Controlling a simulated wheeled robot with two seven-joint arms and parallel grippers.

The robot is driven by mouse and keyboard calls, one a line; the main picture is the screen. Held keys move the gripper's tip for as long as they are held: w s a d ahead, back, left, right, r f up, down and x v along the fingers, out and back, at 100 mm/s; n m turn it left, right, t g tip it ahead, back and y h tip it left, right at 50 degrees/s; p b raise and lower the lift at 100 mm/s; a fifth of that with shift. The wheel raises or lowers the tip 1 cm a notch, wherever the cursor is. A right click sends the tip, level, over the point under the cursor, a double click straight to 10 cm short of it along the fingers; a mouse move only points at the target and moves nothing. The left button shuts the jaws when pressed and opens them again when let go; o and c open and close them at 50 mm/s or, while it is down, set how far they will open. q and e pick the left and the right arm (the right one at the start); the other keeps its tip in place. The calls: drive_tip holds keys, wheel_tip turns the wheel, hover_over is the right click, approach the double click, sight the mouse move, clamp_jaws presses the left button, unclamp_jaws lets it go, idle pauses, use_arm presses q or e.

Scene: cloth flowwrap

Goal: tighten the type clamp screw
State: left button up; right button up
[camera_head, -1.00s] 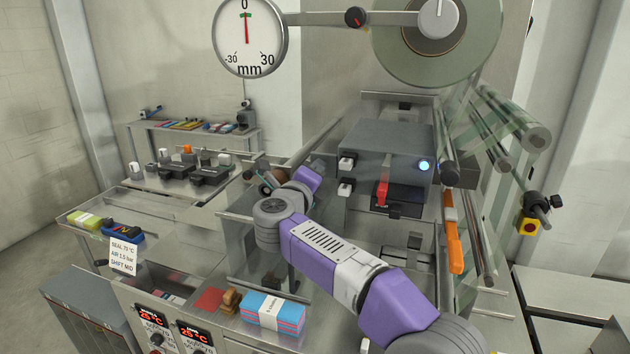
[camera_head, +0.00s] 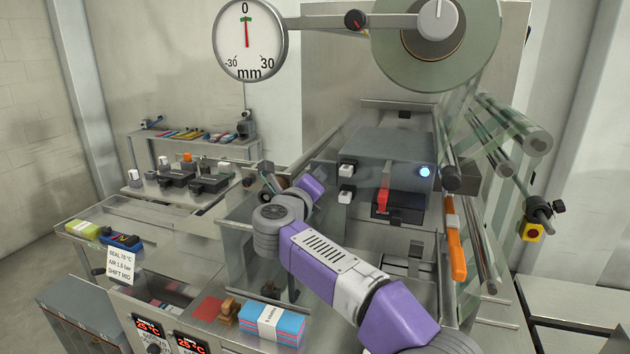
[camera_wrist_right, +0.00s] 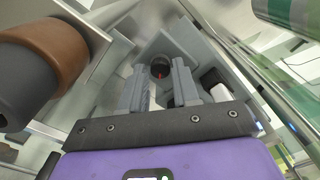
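A dark round screw head with a red mark (camera_wrist_right: 160,68) shows in the right wrist view, set in a grey recessed block; I take it for the type clamp screw. My right gripper (camera_wrist_right: 160,88) has its two grey fingers apart, one on each side of the screw head near the fingertips. Whether they touch it I cannot tell. In the head view my right gripper's purple hand (camera_head: 312,188) is beside the grey machine housing (camera_head: 385,150), partly behind my wrist; its fingertips and the screw are hidden there. My left gripper is in neither view.
A brown and dark roller (camera_wrist_right: 50,55) is close to the left of the hand in the wrist view. A clear panel (camera_head: 240,255) stands below my wrist. A red lever (camera_head: 383,192) and an orange handle (camera_head: 456,255) are to the right. A dial (camera_head: 248,40) reads near zero.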

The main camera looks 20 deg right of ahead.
drive_tip(key=shift+o, duration=1.2)
drive_tip(key=v, duration=0.7)
drive_tip(key=shift+s+a+b, duration=0.2)
drive_tip(key=shift+s+b, duration=0.05)
drive_tip(key=shift+b, duration=0.15)
